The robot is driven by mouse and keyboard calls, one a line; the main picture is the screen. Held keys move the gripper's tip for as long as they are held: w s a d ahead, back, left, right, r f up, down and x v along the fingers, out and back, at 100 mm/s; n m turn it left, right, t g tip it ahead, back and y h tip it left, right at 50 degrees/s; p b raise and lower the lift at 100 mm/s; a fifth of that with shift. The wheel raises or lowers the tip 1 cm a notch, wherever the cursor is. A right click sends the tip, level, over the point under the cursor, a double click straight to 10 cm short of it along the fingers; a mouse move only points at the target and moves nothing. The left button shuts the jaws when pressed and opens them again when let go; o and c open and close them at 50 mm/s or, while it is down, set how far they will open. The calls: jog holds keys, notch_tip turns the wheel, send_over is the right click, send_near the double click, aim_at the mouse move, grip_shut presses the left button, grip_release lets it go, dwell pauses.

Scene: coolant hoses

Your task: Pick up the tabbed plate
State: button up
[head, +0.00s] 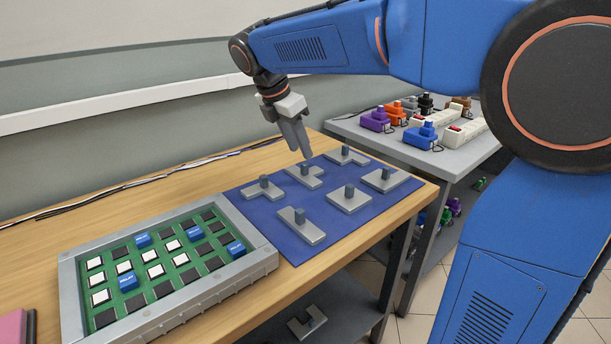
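Several grey metal plates, each with a dark upright knob, lie on a blue mat (325,213) on the wooden table. Their outlines differ. The plate with a stepped outline (315,181) at the mat's back middle looks like it has a tab, but I cannot be sure it is the tabbed plate. Another plate at the front (310,232) also has a stepped outline. My gripper (305,153) points down just above the back middle plate, near its knob. Its fingers overlap from this side, so the opening between them is hidden. I see nothing hanging from it.
A grey-framed tray (262,262) of green board with white, black and blue blocks stands left of the mat. Another plate (307,324) lies on the lower shelf. A grey table (437,160) at right holds coloured connectors and white strips. Cables run along the wall.

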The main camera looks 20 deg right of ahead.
aim_at(305, 163)
jog(key=shift+x, duration=2.65)
jog(key=shift+w+a, duration=0.1)
jog(key=shift+w, duration=0.05)
grip_shut()
